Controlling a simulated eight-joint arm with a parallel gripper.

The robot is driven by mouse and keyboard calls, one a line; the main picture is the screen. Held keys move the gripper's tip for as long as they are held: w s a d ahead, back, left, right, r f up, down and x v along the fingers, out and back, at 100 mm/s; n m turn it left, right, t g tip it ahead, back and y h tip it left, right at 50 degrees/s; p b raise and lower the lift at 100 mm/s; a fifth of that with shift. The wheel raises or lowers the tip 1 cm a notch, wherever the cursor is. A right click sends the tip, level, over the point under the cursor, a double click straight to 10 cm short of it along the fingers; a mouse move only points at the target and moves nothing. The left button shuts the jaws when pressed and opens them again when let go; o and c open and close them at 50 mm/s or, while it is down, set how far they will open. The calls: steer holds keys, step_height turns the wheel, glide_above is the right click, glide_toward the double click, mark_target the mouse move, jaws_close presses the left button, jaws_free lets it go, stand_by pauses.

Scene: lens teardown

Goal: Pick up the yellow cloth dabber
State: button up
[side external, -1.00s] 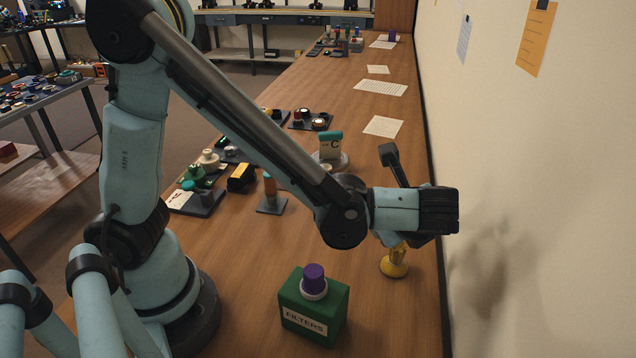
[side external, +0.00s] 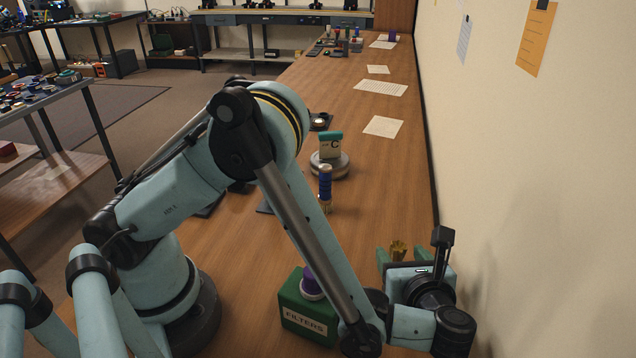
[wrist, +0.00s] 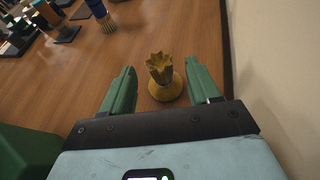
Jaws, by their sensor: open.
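The yellow cloth dabber (wrist: 163,75) stands upright on the bench near the wall, with a ruffled top and a round base. In the side view only its top (side external: 398,249) shows above my gripper; the rest is hidden. My gripper (wrist: 160,68) is open, with one green finger to the left of the dabber and one to the right. Gaps show on both sides, and the dabber appears a little beyond the palm. The fingers also show in the side view (side external: 401,254).
A green FILTERS box (side external: 308,310) with a purple-topped piece stands left of my gripper. The wall (side external: 530,200) is close on the right. A blue-handled brush (side external: 325,185) and a C-marked block (side external: 329,146) stand farther back. Bench between brush and dabber is clear.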

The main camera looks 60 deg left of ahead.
mark_target(400, 254)
steer(key=x, duration=0.3)
steer(key=shift+w+a+f, duration=0.1)
steer(key=shift+a+f, duration=0.05)
steer(key=c, duration=1)
